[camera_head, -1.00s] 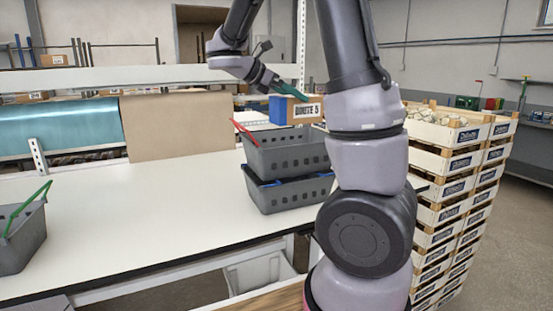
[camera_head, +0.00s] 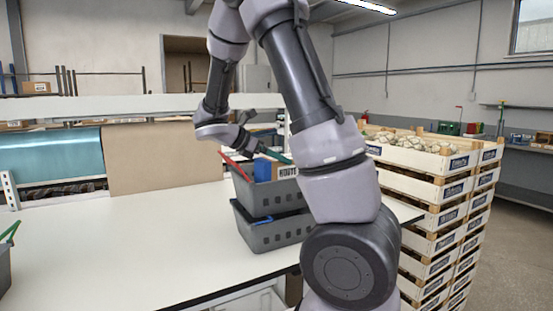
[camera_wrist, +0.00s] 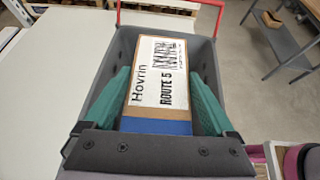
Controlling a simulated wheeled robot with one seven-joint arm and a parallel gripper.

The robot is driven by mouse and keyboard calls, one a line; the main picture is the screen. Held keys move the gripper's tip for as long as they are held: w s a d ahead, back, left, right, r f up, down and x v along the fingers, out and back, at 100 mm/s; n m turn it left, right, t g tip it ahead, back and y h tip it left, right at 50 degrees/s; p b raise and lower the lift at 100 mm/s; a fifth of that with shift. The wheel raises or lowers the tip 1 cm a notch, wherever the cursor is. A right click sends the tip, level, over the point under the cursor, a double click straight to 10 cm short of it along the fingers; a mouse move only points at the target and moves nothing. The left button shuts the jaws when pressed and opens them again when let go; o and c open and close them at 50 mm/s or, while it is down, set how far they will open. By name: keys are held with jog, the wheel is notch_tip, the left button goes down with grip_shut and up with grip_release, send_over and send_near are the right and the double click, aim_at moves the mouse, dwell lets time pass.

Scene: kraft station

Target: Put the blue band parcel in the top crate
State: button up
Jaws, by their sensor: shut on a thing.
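The blue band parcel (camera_wrist: 157,85) is a brown box with a white "ROUTE 5" label and a blue band at its near end. My gripper (camera_wrist: 160,110) is shut on it, with one green finger on each side. In the head view the parcel's blue band (camera_head: 263,170) shows at the top crate's rim. The top crate (camera_head: 268,197) is grey with red handles and sits on a second grey crate (camera_head: 270,233). In the wrist view the parcel lies within the outline of the top crate (camera_wrist: 205,55). Whether it touches the crate floor is hidden.
The white table (camera_head: 130,240) is clear to the left of the stacked crates. Part of another grey crate (camera_head: 3,272) with a green handle shows at the far left. Tall stacked wooden crates (camera_head: 430,200) stand to the right, behind my arm.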

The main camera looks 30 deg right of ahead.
jog(key=shift+f, duration=0.25)
jog(key=shift+f, duration=0.4)
jog(key=o, duration=1.5)
jog(key=shift+c, duration=0.2)
